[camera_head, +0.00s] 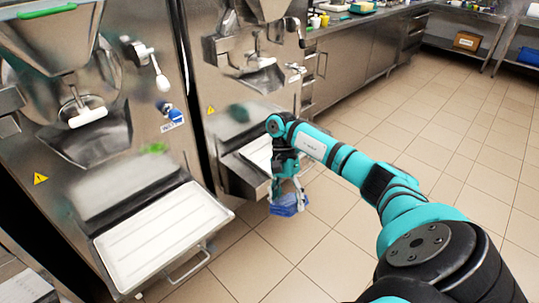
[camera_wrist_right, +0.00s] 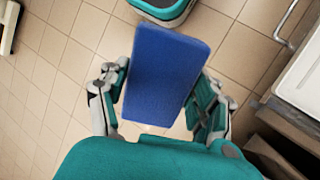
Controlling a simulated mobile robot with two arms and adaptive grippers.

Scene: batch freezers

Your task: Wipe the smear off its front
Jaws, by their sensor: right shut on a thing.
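Two steel batch freezers stand side by side, the left one (camera_head: 140,70) nearer and the right one (camera_head: 208,85) farther. A bright green smear (camera_head: 153,148) shows on the left freezer's front, above its tray. A dark greenish patch (camera_head: 238,113) shows on the right freezer's front; I cannot tell if it is a smear or a reflection. My right gripper (camera_head: 288,190) is shut on a blue sponge (camera_head: 289,205), low by the right freezer's tray. The sponge fills the middle of the wrist view (camera_wrist_right: 167,70), between both fingers. My left gripper is out of view.
A white tray (camera_head: 160,238) juts out from the left freezer, with a bar handle (camera_head: 188,268) below. A smaller tray (camera_head: 258,154) juts from the right freezer, beside my arm. Counters (camera_head: 365,55) run along the back. The tiled floor (camera_head: 460,150) is clear on the right.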

